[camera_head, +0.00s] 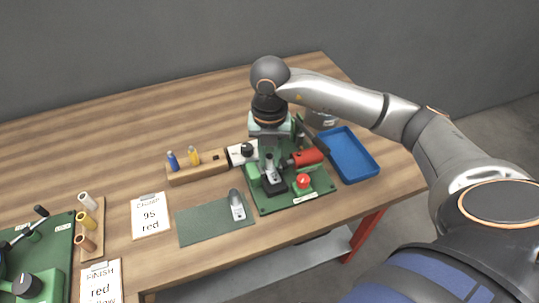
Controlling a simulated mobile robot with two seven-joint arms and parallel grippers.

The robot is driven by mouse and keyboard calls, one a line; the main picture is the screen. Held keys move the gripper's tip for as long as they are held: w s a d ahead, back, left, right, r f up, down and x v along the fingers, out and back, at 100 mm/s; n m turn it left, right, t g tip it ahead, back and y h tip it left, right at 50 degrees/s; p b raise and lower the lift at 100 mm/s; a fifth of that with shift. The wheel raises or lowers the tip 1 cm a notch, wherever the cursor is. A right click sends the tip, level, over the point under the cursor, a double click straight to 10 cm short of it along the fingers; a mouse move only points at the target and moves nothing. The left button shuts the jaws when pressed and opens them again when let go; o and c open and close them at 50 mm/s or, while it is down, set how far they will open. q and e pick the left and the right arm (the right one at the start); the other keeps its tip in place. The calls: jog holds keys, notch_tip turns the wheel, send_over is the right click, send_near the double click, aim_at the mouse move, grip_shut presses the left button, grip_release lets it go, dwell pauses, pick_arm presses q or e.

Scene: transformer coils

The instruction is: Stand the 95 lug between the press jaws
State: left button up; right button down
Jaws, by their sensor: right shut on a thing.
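The press (300,187) stands on a green base near the table's right part, with a red cylinder (307,157) and a red button (303,181). My right gripper (269,157) points down over the press's dark jaws (275,187). It is shut on a small silver lug (270,173), which looks roughly upright at the jaws. The gripper partly hides it, and I cannot tell whether it touches the jaws. Another silver lug (237,206) lies on the dark green mat (205,222). My left gripper is not in view.
A card reading "95 red" (151,216) lies left of the mat. A wooden block (198,173) holds a blue and a yellow piece. A blue tray (348,154) sits right of the press. Coloured spools and a green fixture (45,250) stand at left. The back-left table is clear.

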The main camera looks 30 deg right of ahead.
jog(key=shift+r, duration=0.15)
jog(key=shift+r+p, duration=0.95)
jog(key=shift+r, duration=0.25)
jog(key=shift+f+b, duration=0.35)
jog(key=shift+f, duration=0.1)
dwell(0.5)
jog(key=shift+f+b, duration=0.35)
jog(key=shift+f, duration=0.1)
jog(key=shift+f, duration=0.15)
jog(key=shift+f+b, duration=0.4)
jog(key=shift+b, duration=0.05)
jog(key=shift+r, duration=0.3)
jog(key=shift+r+p, duration=1.1)
jog(key=shift+f+b, duration=0.35)
jog(key=shift+f, duration=0.05)
dwell(0.6)
